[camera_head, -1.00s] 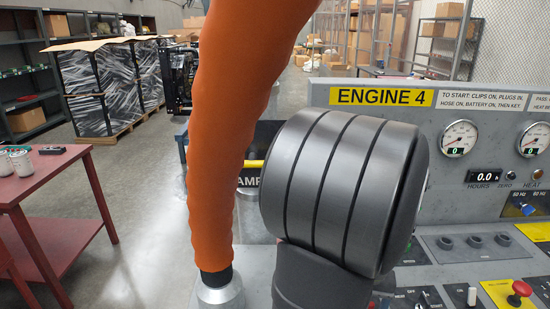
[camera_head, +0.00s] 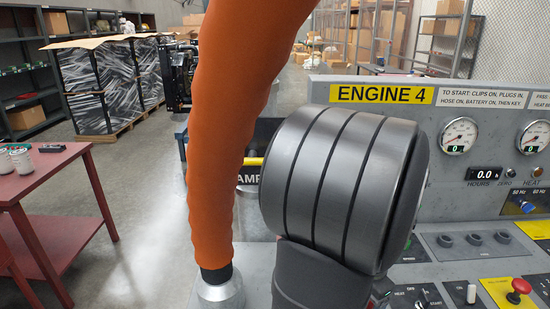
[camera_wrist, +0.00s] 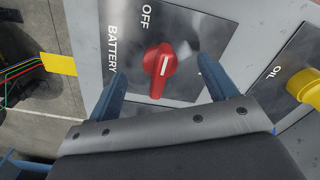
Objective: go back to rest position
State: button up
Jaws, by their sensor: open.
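My gripper (camera_wrist: 158,90) is in the wrist view, its two blue fingers apart with nothing between them that it grips. A red rotary knob (camera_wrist: 160,70) on a dark plate labelled BATTERY and OFF shows between and beyond the fingers. I cannot tell how far the fingertips are from the knob. In the head view my orange-sleeved arm and large grey joint fill the middle, and my gripper is hidden there.
The ENGINE 4 panel (camera_head: 382,96) with gauges and a red button (camera_head: 517,290) stands right. A yellow cap (camera_wrist: 304,86) labelled OIL and coloured wires (camera_wrist: 22,72) flank the knob. A red table (camera_head: 55,170) stands left. Wrapped pallets (camera_head: 105,90) stand behind on open floor.

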jog(key=shift+m, duration=2.3)
jog(key=n, duration=0.8)
jog(key=shift+n, duration=1.1)
